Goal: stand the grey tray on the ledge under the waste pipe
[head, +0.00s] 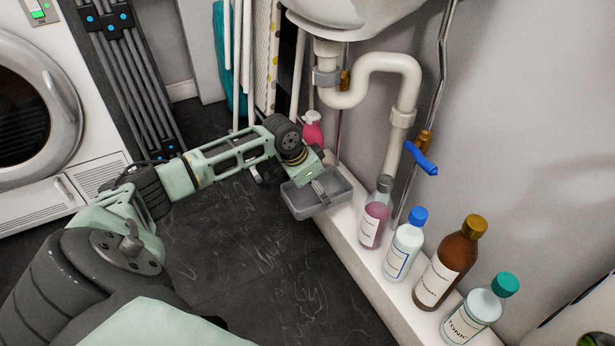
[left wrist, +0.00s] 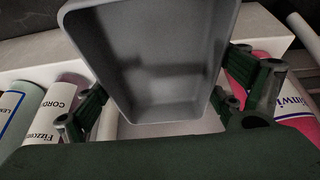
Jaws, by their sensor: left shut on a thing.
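The grey tray (head: 304,207) is a shallow open box, empty inside. My left gripper (head: 321,188) is shut on it, and in the left wrist view the dark fingers of the gripper (left wrist: 165,105) lie on either side of the tray (left wrist: 160,75). The tray is at the floor-side edge of the white ledge (head: 347,225); I cannot tell whether it touches the ledge. The cream waste pipe (head: 376,63) bends down from the basin to the wall side of the tray. My right gripper is not in view.
A pink-liquid bottle (head: 374,218), a blue-capped bottle (head: 404,247), a brown bottle (head: 448,262) and a teal-capped bottle (head: 477,312) stand along the ledge nearer me. A pink bottle (head: 313,130) stands beyond the tray. A blue-handled valve (head: 422,159) sticks out above. The dark floor (head: 250,260) is clear.

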